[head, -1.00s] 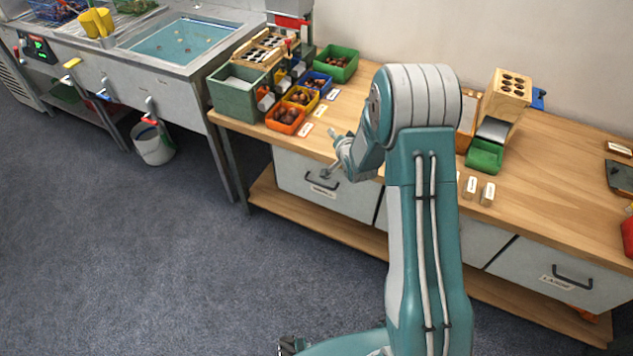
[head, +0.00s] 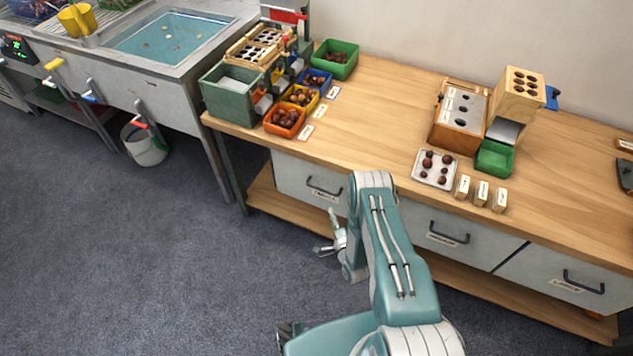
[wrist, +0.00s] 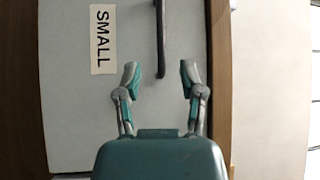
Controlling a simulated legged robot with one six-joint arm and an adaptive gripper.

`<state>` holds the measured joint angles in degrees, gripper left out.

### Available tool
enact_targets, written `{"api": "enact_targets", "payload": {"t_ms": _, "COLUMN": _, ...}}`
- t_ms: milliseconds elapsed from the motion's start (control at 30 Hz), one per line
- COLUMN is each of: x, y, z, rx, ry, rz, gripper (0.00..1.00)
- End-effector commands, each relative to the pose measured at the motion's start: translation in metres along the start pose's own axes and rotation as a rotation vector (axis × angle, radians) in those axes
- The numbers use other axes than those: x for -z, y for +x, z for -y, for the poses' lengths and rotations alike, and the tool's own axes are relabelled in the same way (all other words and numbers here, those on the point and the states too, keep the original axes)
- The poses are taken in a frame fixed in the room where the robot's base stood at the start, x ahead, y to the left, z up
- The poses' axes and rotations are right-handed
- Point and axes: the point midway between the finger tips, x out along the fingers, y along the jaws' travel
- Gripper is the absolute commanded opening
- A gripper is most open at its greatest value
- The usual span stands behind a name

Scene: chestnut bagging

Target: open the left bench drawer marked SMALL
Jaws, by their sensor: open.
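The left drawer (head: 290,178) sits under the bench top at the left, its front looking flush and shut. Its dark bar handle (head: 323,190) is above a small label. In the wrist view the drawer front (wrist: 75,120) fills much of the picture, with the SMALL label (wrist: 103,38) beside the dark handle (wrist: 160,35). My gripper (head: 323,232) is open and empty, out in front of and below the drawer in the head view. In the wrist view my gripper (wrist: 160,78) has its fingertips either side of the handle's lower end, apart from it.
Middle (head: 437,232) and right (head: 565,280) drawers sit along the same bench. The bench top (head: 390,110) holds coloured bins, a chestnut tray (head: 420,180) and wooden blocks. A lower shelf (head: 262,200) runs beneath. The floor (head: 130,270) in front is clear.

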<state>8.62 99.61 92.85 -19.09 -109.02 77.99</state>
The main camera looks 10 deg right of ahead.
Motion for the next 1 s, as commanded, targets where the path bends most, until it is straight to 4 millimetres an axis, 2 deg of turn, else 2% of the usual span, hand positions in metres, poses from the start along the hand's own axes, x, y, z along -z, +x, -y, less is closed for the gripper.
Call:
{"api": "enact_targets", "payload": {"t_ms": 67, "x": -0.001, "y": -0.003, "z": -0.002, "rx": 0.008, "ry": 0.008, "rz": -0.001, "gripper": 0.51}}
{"api": "enact_targets", "payload": {"t_ms": 167, "x": -0.001, "y": 0.005, "z": -0.002, "rx": 0.011, "ry": 0.009, "rz": -0.001, "gripper": 0.51}}
{"api": "enact_targets", "payload": {"t_ms": 500, "x": -0.001, "y": 0.066, "z": -0.001, "rx": 0.012, "ry": 0.007, "rz": -0.001, "gripper": 0.51}}
{"api": "enact_targets", "payload": {"t_ms": 700, "x": -0.001, "y": 0.094, "z": -0.001, "rx": 0.008, "ry": 0.008, "rz": -0.001, "gripper": 0.51}}
{"api": "enact_targets", "payload": {"t_ms": 1000, "x": -0.001, "y": 0.105, "z": -0.001, "rx": 0.006, "ry": 0.008, "rz": -0.002, "gripper": 0.51}}
